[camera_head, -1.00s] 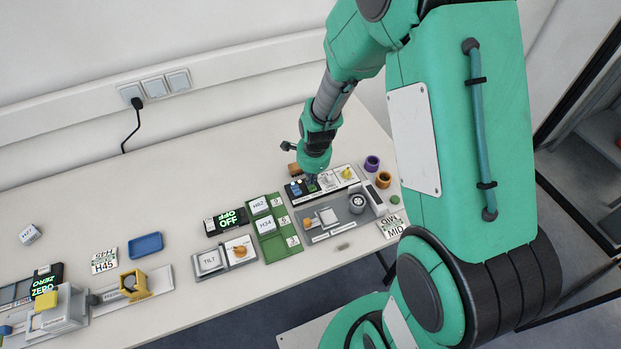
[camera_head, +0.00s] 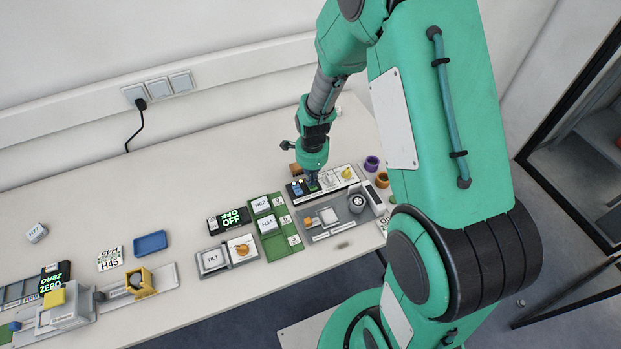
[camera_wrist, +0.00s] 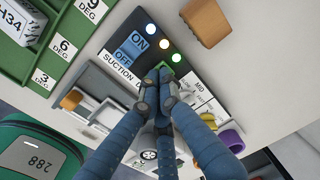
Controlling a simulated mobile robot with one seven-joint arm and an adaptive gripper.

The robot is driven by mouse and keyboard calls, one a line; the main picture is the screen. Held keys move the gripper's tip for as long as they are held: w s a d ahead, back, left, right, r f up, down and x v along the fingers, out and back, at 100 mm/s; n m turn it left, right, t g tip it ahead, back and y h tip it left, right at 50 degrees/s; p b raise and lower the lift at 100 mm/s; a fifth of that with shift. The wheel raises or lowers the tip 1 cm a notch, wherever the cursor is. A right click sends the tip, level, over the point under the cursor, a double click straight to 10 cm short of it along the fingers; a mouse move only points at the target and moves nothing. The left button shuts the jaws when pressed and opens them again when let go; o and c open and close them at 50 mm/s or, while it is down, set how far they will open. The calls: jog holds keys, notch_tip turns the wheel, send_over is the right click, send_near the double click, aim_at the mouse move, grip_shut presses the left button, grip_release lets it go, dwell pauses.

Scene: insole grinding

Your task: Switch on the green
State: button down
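A dark switch panel (camera_wrist: 190,70) carries a blue ON/OFF rocker (camera_wrist: 133,50), labelled SUCTION, and a green switch (camera_wrist: 168,66) beside it. My gripper (camera_wrist: 160,76) has its fingertips together right over the green switch and hides much of it. I cannot tell whether the tips touch it or which way it is set. Nothing shows between the fingers. In the head view my gripper (camera_head: 312,180) points down at the same panel, with the blue rocker (camera_head: 297,188) just left of it.
A green angle rack (camera_head: 268,228) and a grey fixture (camera_head: 335,218) stand close by. Purple (camera_head: 371,163) and orange (camera_head: 382,180) rings lie to the right.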

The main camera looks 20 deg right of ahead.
aim_at(313, 188)
jog(key=shift+s+f, duration=0.1)
jog(key=shift+s, duration=0.75)
jog(key=shift+w, duration=0.1)
notch_tip(313, 188, up, 2)
jog(key=shift+r+p, duration=0.1)
jog(key=shift+p, duration=0.75)
notch_tip(313, 188, up, 12)
jog(key=p, duration=0.3)
jog(key=shift+s, duration=0.3)
jog(key=shift+s+t+b, duration=0.3)
jog(key=shift+t+b, duration=0.2)
jog(key=shift+b, duration=1)
jog(key=shift+s+r+b, duration=0.1)
jog(key=shift+r+b, duration=0.1)
jog(key=shift+b, duration=0.2)
jog(key=shift+f, duration=0.15)
